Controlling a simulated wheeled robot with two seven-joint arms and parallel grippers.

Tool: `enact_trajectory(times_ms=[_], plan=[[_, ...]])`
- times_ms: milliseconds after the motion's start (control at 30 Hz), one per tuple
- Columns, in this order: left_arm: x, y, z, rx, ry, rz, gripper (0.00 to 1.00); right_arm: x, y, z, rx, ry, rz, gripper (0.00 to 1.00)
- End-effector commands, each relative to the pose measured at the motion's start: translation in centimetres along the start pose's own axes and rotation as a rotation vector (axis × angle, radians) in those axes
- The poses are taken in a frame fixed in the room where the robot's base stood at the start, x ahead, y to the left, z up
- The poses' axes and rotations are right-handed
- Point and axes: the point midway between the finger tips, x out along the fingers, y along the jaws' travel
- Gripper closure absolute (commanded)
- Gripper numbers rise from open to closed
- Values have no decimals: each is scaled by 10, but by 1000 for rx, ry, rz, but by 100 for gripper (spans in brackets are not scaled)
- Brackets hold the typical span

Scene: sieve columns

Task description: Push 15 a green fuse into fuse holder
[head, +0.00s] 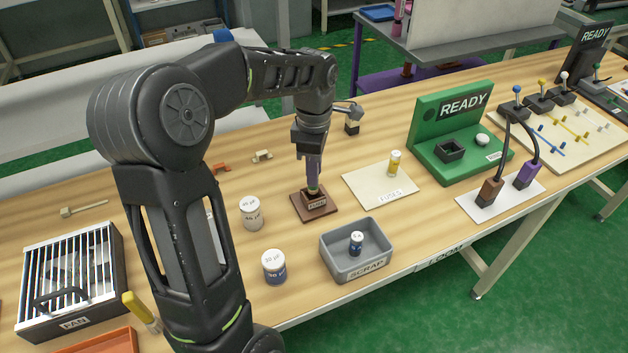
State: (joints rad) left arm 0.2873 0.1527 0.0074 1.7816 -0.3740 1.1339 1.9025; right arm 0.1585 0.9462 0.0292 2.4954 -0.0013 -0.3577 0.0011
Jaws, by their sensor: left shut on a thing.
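My left gripper (314,185) points straight down over the brown fuse holder (299,208), a square base with a small label on its front. The gripper is shut on the green fuse (313,190), of which only a little green shows between and below the fingers. The fuse is upright at the holder's middle; I cannot tell how deep it sits, because the fingers cover most of it. My right gripper is not in view.
Right of the holder lies a pale FUSES mat (368,193) with a yellow fuse (394,163) standing on it. A grey SCRAP bin (333,264) is in front, holding a small blue-and-white cylinder (356,242). Two capacitors (251,213) (274,266) stand to the left. A green READY fixture (429,136) stands behind right.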

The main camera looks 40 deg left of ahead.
Motion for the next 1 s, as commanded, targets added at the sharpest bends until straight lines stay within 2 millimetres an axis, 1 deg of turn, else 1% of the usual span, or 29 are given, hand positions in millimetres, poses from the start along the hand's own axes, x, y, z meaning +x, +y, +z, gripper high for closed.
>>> enact_trajectory(times_ms=[67, 200, 300, 567, 700, 733, 900, 1000], plan=[[6, -1, 0, 0, 1, -3, 100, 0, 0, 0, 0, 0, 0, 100], [26, -1, 0, 0, 0, -5, 100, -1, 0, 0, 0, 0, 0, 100], [35, -1, 0, -1, 0, -3, 100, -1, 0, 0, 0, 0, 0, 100], [37, 0, 0, 0, 0, 0, 100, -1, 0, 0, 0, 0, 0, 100], [41, 0, 0, 0, 0, -1, 100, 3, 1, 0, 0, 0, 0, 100], [40, 0, 0, 0, 0, -1, 77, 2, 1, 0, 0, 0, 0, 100], [40, 0, 0, 0, 0, -1, 63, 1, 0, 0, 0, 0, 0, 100], [40, 0, 0, 0, 0, -1, 56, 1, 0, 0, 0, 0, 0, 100]])
